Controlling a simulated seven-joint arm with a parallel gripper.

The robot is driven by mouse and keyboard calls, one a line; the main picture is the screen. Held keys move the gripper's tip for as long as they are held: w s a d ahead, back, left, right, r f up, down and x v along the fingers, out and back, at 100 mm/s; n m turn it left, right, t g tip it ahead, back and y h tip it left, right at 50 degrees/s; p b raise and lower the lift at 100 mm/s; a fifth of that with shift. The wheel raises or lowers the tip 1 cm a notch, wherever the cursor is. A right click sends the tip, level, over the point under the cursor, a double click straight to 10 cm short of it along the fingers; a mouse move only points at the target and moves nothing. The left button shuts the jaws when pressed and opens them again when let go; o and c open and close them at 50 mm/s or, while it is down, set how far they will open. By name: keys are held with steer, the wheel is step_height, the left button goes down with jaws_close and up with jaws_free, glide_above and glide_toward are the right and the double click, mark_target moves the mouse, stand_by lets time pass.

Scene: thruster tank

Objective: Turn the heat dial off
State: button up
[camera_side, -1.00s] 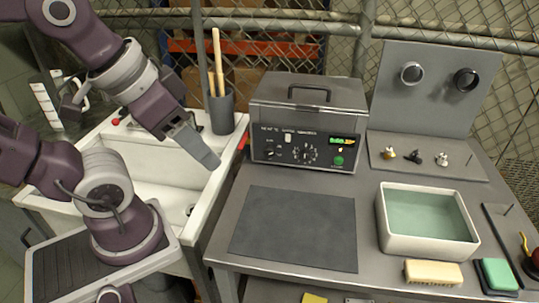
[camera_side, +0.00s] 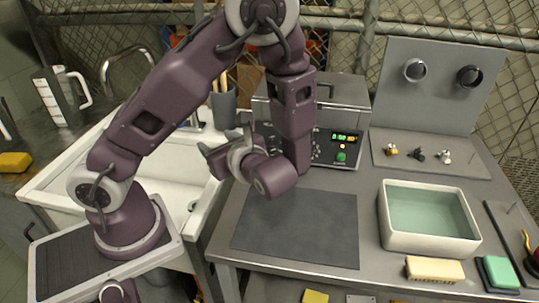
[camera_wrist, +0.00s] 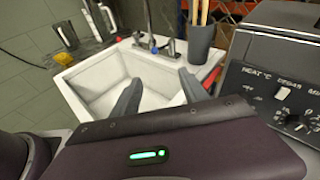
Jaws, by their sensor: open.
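The ultrasonic-cleaner-like unit (camera_side: 352,100) stands at the back of the bench with a dark control panel (camera_side: 350,150). In the wrist view the panel (camera_wrist: 240,78) shows at the right, with the labels HEAT °C, DEGAS and MIN. In the side view my arm hides that part of the panel. My gripper (camera_side: 221,150) is open and empty, left of the unit. In the wrist view its fingers (camera_wrist: 160,88) are spread over the sink, apart from the dial.
A white sink (camera_side: 150,165) is at the left, with a grey tool cup (camera_side: 224,108) behind it. A dark mat (camera_side: 300,230) lies clear in front of the unit.

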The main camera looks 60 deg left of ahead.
steer(key=w+d+f+m+t+y, duration=0.1)
steer(key=w+d+f+m+t, duration=0.1)
steer(key=w+f+m+t, duration=0.55)
steer(key=m+t+h, duration=0.2)
steer(key=m+t, duration=0.3)
steer(key=m, duration=0.4)
glide_toward(271, 151)
steer(key=shift+w+a+r+n+g, duration=0.25)
steer(key=shift+w+a+r, duration=0.1)
steer(key=shift+a, duration=0.2)
steer(key=shift+h, duration=0.3)
steer(key=x, duration=0.5)
steer(key=shift+w+a, duration=0.25)
steer(key=shift+a, duration=0.05)
steer(key=shift+w+a, duration=0.4)
steer(key=shift+w, duration=0.05)
jaws_close()
